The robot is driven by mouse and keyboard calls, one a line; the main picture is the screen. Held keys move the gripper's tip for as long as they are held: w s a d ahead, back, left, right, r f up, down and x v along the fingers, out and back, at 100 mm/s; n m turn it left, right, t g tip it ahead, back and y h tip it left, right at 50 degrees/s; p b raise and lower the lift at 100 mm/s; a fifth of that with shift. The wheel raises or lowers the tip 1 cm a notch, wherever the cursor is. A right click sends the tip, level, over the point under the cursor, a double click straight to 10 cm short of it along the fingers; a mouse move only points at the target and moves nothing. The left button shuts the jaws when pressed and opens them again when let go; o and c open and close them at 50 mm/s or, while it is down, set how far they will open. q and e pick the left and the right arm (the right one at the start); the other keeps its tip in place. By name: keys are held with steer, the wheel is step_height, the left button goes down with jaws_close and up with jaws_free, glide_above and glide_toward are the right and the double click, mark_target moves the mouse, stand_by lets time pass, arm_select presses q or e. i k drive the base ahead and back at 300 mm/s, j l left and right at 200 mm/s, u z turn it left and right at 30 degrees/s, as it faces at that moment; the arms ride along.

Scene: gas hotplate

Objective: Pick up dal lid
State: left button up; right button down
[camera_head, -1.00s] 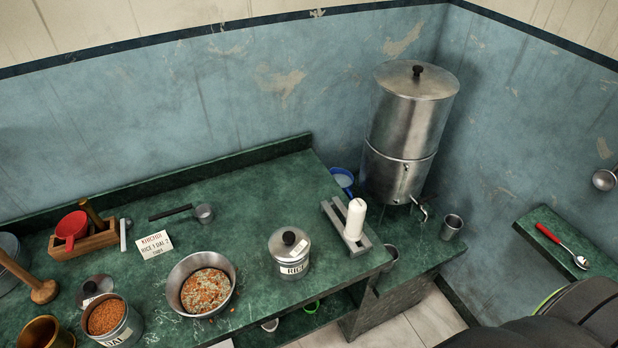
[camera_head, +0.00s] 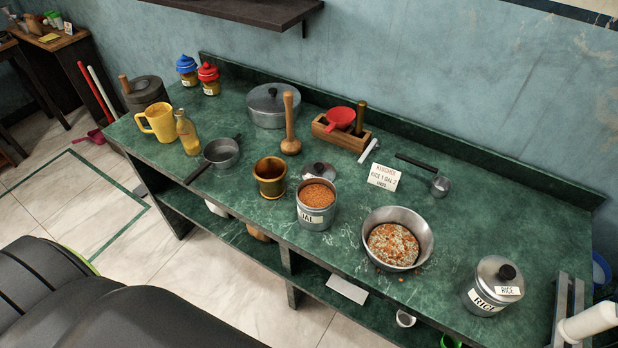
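The dal lid (camera_head: 319,170), a small grey metal disc with a dark knob, lies on the green counter just behind the dal canister. The canister partly hides its front edge. The dal canister (camera_head: 316,216) stands open, full of orange lentils, with a label on its front. Neither of my grippers shows in the head view.
The green counter (camera_head: 240,113) also holds a brass mortar (camera_head: 270,178), a wooden box (camera_head: 342,134) with a red strainer, a bowl of rice and dal (camera_head: 398,213), a closed rice canister (camera_head: 492,286) and a handled measuring cup (camera_head: 440,185). A small pan (camera_head: 221,152) stands left.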

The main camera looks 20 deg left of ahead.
mark_target(318, 168)
steer(key=u, duration=0.7)
